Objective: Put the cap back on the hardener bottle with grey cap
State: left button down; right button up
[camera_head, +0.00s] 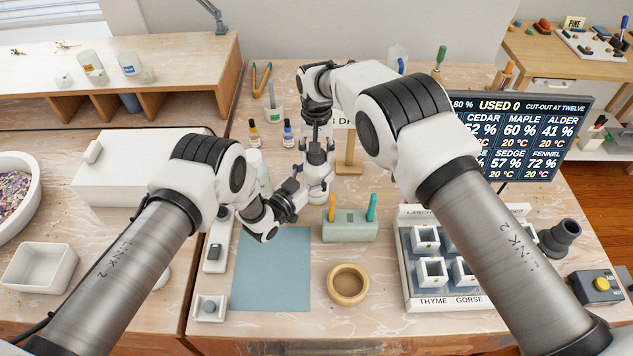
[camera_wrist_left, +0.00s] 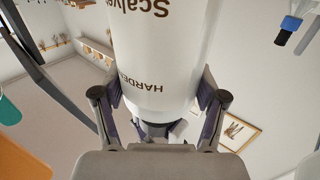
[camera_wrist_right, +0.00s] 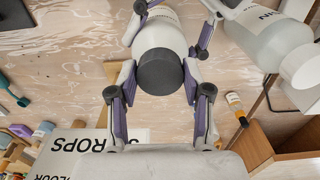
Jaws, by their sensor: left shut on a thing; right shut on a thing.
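The white hardener bottle (camera_head: 318,188) is held upright above the table, centre of the head view. My left gripper (camera_head: 304,190) is shut around its body. The left wrist view shows the bottle (camera_wrist_left: 160,60) between the fingers, with part of its brown lettering visible. My right gripper (camera_head: 318,148) is above the bottle, pointing down. In the right wrist view the dark grey cap (camera_wrist_right: 160,72) is between my right fingers, lined up over the bottle's top (camera_wrist_right: 160,35). The cap hides the bottle's mouth, so I cannot tell whether it is seated.
Two small dropper bottles (camera_head: 288,134) and a wooden stand (camera_head: 348,158) are close by. Another large bottle (camera_wrist_right: 275,48) is close to the grippers. In front are a green tool block (camera_head: 350,232), a wooden bowl (camera_head: 348,299) and a clear blue mat (camera_head: 272,275). A mould rack (camera_head: 405,285) stands right.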

jog(key=m, duration=0.9)
jog(key=shift+w, duration=0.1)
jog(key=m, duration=0.9)
jog(key=shift+m, duration=0.3)
jog(key=o, duration=1.3)
jog(key=shift+r, duration=2.25)
